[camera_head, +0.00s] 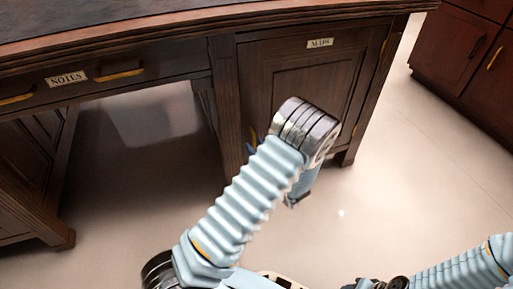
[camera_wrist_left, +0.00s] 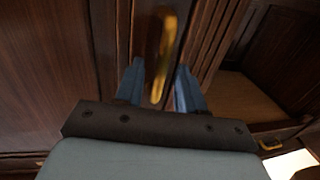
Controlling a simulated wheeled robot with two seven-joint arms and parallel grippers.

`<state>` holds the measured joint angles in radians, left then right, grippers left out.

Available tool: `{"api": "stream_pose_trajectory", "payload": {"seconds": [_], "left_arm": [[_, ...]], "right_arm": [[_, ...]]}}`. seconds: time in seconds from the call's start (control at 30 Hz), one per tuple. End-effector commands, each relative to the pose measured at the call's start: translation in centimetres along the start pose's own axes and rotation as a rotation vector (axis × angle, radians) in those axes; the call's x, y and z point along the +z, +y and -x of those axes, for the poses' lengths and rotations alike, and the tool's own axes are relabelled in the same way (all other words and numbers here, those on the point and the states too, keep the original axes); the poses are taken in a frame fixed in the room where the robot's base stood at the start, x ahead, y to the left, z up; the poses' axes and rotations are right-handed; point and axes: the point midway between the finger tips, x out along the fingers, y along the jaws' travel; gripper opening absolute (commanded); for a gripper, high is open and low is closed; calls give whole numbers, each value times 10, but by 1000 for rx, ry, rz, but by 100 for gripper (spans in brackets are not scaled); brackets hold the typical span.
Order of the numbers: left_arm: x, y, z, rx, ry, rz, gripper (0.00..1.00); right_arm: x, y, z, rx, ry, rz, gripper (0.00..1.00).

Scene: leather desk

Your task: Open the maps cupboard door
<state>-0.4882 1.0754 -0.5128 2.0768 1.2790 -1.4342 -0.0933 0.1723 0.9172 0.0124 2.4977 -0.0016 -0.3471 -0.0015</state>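The maps cupboard door (camera_head: 308,75) is a dark wood panel at the right of the desk, with a "MAPS" label (camera_head: 320,43). It looks shut. Its upright brass handle (camera_wrist_left: 164,45) is in the middle of the left wrist view. My left gripper (camera_wrist_left: 160,65) is open, with one blue finger on each side of the handle's lower part; I cannot tell if they touch it. My right gripper is out of view.
A "NOTES" drawer (camera_head: 66,79) with brass pulls is left of the door, above an open knee space (camera_head: 145,140). A separate reddish cabinet (camera_head: 465,50) stands at the right. The pale floor (camera_head: 420,150) between them is clear.

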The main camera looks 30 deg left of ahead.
Motion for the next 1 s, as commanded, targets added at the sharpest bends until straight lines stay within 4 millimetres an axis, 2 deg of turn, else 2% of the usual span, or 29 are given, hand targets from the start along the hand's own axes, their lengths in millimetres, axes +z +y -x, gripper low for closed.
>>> {"api": "stream_pose_trajectory", "payload": {"seconds": [0.27, 0.5, 1.0], "left_arm": [[0, 0, -1, 0, 0, 0, 37], [0, 0, -1, 0, 0, 0, 0], [0, 0, 2, -15, 0, 0, 0]], "right_arm": [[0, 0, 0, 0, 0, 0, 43], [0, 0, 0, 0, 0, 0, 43], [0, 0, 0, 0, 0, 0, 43]]}}
